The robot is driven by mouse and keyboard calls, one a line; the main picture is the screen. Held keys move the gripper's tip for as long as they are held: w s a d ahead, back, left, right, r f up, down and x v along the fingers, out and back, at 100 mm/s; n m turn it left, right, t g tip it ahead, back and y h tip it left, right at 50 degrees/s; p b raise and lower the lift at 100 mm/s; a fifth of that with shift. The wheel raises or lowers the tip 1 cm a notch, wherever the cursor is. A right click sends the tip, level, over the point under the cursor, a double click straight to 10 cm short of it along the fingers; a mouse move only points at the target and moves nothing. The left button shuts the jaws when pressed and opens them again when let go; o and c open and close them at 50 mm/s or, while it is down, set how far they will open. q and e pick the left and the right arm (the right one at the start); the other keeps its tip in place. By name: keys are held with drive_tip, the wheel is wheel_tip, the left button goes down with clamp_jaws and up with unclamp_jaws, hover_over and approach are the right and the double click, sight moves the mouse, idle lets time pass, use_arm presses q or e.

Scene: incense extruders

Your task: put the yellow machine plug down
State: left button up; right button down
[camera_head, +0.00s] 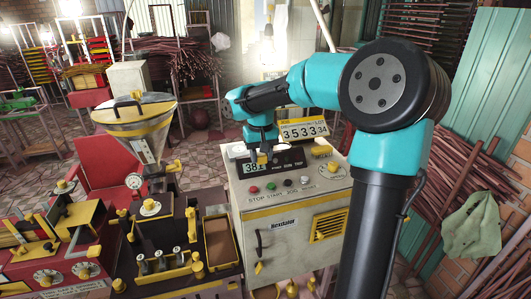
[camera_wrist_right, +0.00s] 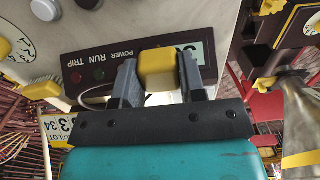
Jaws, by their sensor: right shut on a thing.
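The yellow machine plug (camera_wrist_right: 158,68) is a small yellow block between the two grey fingers of my right gripper (camera_wrist_right: 158,80) in the right wrist view. The fingers are closed on its sides. In the head view my right gripper (camera_head: 262,150) hangs, pointing down, over the top of the pale control cabinet (camera_head: 290,225), in front of its dark display panel (camera_wrist_right: 100,62). The plug shows there only as a small yellow spot (camera_head: 262,158). I cannot tell whether its underside touches the cabinet. My left gripper is not in view.
Rods (camera_head: 470,180) lean at the right.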

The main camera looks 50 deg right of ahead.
drive_tip(key=shift+w, duration=0.1)
drive_tip(key=w+d, duration=0.3)
drive_tip(key=d, duration=0.1)
drive_tip(key=w+d+f, duration=0.1)
drive_tip(key=w+d, duration=0.6)
drive_tip(key=d, duration=0.1)
drive_tip(key=shift+w+f, duration=0.2)
drive_tip(key=shift+f, duration=0.05)
drive_tip(key=shift+f, duration=1.75)
drive_tip(key=shift+f, duration=0.6)
drive_tip(key=c, duration=0.7)
unclamp_jaws()
drive_tip(key=shift+r, duration=0.1)
